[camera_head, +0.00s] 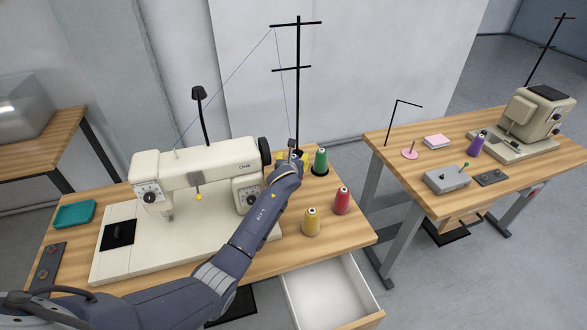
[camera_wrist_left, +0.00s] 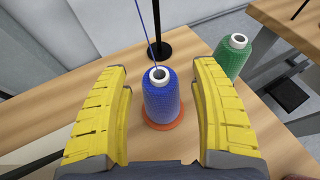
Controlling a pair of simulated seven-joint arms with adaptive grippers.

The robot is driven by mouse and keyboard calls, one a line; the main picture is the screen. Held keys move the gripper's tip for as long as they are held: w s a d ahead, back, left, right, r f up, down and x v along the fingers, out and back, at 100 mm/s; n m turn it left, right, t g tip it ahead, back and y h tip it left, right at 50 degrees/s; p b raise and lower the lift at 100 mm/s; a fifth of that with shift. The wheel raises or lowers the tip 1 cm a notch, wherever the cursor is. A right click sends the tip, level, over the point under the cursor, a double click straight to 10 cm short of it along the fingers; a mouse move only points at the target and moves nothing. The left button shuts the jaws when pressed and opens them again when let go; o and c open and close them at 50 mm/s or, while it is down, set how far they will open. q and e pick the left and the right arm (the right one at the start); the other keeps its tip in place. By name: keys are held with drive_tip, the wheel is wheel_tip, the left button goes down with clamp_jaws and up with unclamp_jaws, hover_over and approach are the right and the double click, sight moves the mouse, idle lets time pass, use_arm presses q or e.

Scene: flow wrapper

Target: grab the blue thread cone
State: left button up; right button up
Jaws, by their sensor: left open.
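In the left wrist view the blue thread cone (camera_wrist_left: 161,97) stands upright on an orange-red base on the wooden table, with a blue thread rising from its top. My left gripper (camera_wrist_left: 163,90) has its two yellow fingers apart, one on each side of the cone, with gaps visible between them and it. In the head view my left gripper (camera_head: 291,156) is at the back of the sewing table, beside the green cone, and the blue cone is hidden behind my arm. My right gripper is not in view.
The green cone (camera_head: 320,162) stands right of my left gripper, also in the left wrist view (camera_wrist_left: 231,56). A black thread stand (camera_head: 298,90) rises behind. Red (camera_head: 342,201) and yellow (camera_head: 311,222) cones stand nearer. The sewing machine (camera_head: 195,180) is left; a drawer (camera_head: 326,294) is open.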

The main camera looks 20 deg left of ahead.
use_arm(q)
drive_tip(key=shift+w+f, duration=0.1)
drive_tip(key=shift+w, duration=0.1)
drive_tip(key=shift+c, duration=0.3)
drive_tip(key=c, duration=1.3)
